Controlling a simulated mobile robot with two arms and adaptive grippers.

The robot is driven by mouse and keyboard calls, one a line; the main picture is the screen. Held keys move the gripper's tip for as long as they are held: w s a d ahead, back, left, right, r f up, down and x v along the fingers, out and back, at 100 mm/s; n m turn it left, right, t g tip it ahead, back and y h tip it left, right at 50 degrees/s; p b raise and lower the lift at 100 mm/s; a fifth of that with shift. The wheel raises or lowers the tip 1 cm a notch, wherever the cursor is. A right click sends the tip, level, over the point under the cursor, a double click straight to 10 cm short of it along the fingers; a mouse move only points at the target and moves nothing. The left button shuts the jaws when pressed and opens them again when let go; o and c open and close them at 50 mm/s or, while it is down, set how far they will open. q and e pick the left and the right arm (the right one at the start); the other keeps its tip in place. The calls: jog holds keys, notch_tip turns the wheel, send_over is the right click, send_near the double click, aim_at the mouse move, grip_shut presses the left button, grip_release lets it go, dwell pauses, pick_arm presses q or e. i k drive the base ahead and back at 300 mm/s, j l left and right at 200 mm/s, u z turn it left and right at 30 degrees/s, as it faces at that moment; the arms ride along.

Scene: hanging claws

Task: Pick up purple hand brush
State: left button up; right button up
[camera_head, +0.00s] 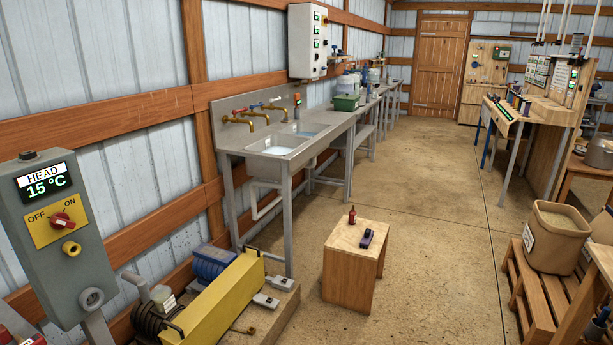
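A small purple hand brush (367,238) lies on top of a wooden stool (345,232) in the lower middle of the head view. Its dark lower part rests on the stool's top, near the right side. A small red bottle (352,216) stands upright on the same stool, behind and to the left of the brush, apart from it. Neither of my grippers shows in this view.
A metal sink bench (322,130) runs along the left wall. A yellow machine (220,300) on a low platform stands front left. A grey control box (55,235) is at the left edge. A brown bin (556,237) sits on a pallet at right. The floor around the stool is clear.

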aim_at(368, 235)
jog(key=i+l+z, duration=0.15)
jog(key=i, duration=0.95)
jog(key=i+l+z, duration=0.15)
jog(key=i, duration=1)
